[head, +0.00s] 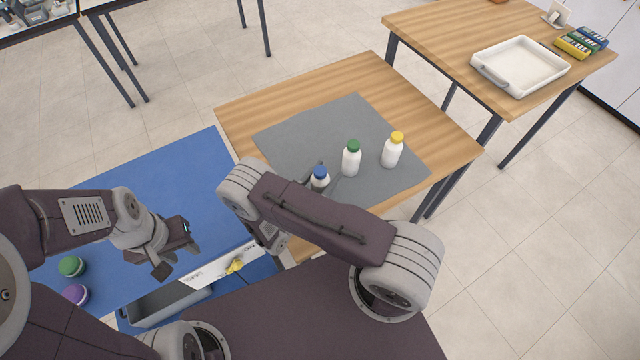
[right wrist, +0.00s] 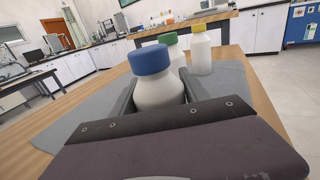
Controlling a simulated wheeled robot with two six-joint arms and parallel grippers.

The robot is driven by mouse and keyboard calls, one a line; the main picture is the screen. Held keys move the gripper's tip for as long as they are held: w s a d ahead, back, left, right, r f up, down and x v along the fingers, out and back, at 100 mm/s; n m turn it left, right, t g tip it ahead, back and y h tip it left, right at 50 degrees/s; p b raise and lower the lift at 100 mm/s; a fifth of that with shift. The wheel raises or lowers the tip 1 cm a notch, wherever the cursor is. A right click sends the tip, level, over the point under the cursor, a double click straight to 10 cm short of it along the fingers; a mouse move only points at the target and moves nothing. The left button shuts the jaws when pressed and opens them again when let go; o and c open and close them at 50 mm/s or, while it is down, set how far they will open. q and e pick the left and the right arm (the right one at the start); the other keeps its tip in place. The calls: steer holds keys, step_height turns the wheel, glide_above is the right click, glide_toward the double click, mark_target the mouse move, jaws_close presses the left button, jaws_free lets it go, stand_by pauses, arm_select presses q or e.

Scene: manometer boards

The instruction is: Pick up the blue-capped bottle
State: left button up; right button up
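The blue-capped bottle (head: 320,176) is white and stands upright at the near edge of the grey mat (head: 290,135). In the right wrist view the bottle (right wrist: 159,88) is between the two fingers of my right gripper (right wrist: 160,95), one close along each side. I cannot tell whether the fingers press on it. In the head view my right arm hides most of that gripper and the bottle's lower part. My left gripper (head: 176,254) is open and empty above the blue surface at the left.
A green-capped bottle (head: 351,160) and a yellow-capped bottle (head: 392,151) stand to the right on the mat. Green (head: 71,266) and purple (head: 76,294) lidded things and a grey bin (head: 170,305) are at lower left. A white tray (head: 520,67) is on another table.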

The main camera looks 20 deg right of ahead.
jaws_close()
steer(key=s+d+r+p, duration=0.7)
steer(key=s+r+p, duration=0.2)
steer(key=r+p, duration=0.2)
steer(key=shift+s+p, duration=0.2)
steer(key=shift+p, duration=0.8)
